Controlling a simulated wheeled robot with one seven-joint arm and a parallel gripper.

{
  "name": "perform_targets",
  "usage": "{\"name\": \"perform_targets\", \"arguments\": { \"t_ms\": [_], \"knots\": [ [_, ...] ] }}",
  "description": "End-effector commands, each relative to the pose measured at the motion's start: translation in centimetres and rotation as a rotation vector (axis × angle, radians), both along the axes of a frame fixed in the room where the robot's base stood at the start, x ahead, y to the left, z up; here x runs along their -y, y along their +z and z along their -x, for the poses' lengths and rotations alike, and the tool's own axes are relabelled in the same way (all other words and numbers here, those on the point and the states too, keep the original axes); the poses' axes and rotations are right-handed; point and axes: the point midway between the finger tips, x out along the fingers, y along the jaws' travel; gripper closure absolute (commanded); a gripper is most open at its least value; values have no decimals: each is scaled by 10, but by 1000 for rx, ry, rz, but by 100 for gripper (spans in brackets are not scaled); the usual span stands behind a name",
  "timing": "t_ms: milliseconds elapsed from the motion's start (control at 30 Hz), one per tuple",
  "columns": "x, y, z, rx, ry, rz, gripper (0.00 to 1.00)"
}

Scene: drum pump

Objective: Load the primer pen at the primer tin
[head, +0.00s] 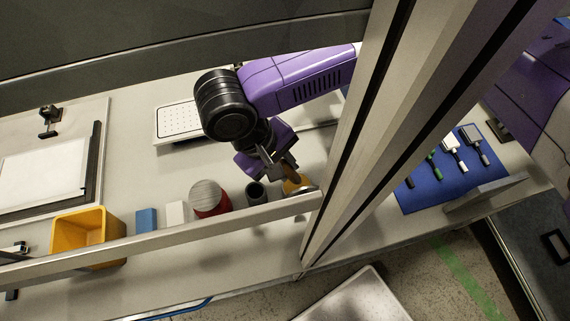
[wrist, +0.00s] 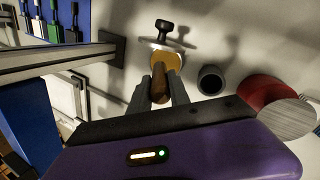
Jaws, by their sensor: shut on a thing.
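My gripper (wrist: 160,98) is shut on a brown wooden-looking pen (wrist: 159,80), which points away from the wrist camera. The pen's far end is over or in a small round tin with an orange-yellow inside (wrist: 172,58); I cannot tell whether it touches the contents. This looks like the primer tin, and it also shows in the head view (head: 297,185), partly behind a rail. In the head view my gripper (head: 283,170) is pointed down just above that tin. A pale disc with a black knob (wrist: 163,29), perhaps its lid, is just beyond the tin.
A dark cup (wrist: 210,79) stands beside the tin, then a red can with a grey top (head: 209,198). A white block (head: 177,213), blue block (head: 147,218) and yellow bin (head: 86,234) continue left. A metal rail and post cross the front. A blue mat (head: 430,192) holds several brushes.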

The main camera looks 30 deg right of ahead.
Motion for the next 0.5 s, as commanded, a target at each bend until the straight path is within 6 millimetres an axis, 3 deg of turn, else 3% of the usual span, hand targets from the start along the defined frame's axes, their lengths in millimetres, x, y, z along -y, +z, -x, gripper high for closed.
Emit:
{"name": "perform_targets", "arguments": {
  "t_ms": [500],
  "knots": [
    [0, 40, 0, 1, 0, 1, 100]
  ]
}}
